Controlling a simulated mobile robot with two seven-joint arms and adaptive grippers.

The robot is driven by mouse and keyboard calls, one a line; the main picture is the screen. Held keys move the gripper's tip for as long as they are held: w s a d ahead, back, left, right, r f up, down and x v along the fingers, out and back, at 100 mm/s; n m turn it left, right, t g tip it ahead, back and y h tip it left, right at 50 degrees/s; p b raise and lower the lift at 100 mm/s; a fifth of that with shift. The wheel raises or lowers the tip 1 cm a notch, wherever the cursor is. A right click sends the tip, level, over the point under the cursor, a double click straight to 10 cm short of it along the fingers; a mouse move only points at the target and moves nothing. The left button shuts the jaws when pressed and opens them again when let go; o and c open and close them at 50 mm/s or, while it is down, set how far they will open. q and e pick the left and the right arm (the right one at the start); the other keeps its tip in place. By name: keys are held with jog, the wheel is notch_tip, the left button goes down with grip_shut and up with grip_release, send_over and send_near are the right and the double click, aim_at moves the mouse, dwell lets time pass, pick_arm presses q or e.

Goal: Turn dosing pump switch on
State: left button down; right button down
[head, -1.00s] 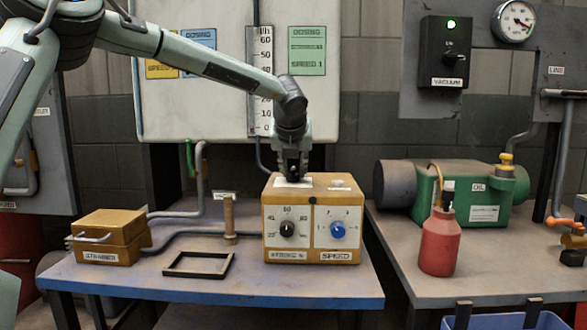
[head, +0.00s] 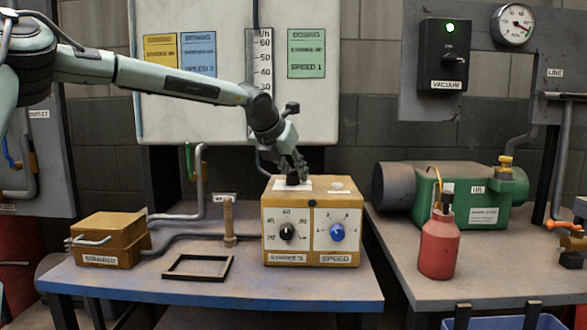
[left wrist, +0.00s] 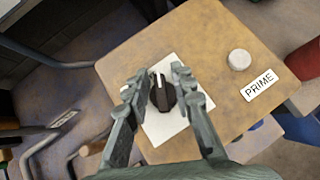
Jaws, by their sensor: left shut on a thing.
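The dosing pump (head: 318,190) is an orange box on the blue-edged table, with a STROKE dial (head: 287,231) and a blue SPEED knob (head: 337,232) on its front. On its top a black switch knob (left wrist: 163,98) with a white pointer line sits on a white plate (left wrist: 190,112). My left gripper (head: 293,170) comes down on it at a slant from the upper left. In the left wrist view its fingers (left wrist: 160,74) stand either side of the knob, shut on it. The plate's markings are not readable. My right gripper is in neither view.
A white PRIME button (left wrist: 239,60) is beside the switch plate. A strainer box (head: 105,240), an empty black frame (head: 170,274) and a wooden peg (head: 229,220) stand left of the pump. A red bottle (head: 439,248) and a green motor (head: 478,195) are on the right bench.

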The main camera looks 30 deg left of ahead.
pick_arm(q)
jog(key=m+h+p, duration=0.3)
jog(key=shift+r+m, duration=0.15)
jog(key=shift+m, duration=0.25)
jog(key=shift+d+m+g+h+p, duration=0.1)
jog(key=shift+m+g+h+p, duration=0.25)
jog(key=shift+m+h, duration=0.45)
jog(key=shift+f+m+g+h, duration=0.25)
jog(key=shift+m+h, duration=0.15)
jog(key=shift+m, duration=0.6)
jog(key=m+g+h, duration=0.1)
jog(key=m, duration=0.1)
jog(key=m+g+h, duration=0.2)
jog(key=m, duration=0.1)
jog(key=shift+s+d+m, duration=0.2)
jog(key=shift+d+m, duration=0.1)
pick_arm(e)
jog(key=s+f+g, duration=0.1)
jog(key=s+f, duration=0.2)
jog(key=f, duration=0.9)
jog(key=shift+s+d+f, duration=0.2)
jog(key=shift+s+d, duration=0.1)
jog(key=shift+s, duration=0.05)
pick_arm(q)
jog(key=c, duration=1.6)
grip_release()
jog(key=shift+r, duration=0.1)
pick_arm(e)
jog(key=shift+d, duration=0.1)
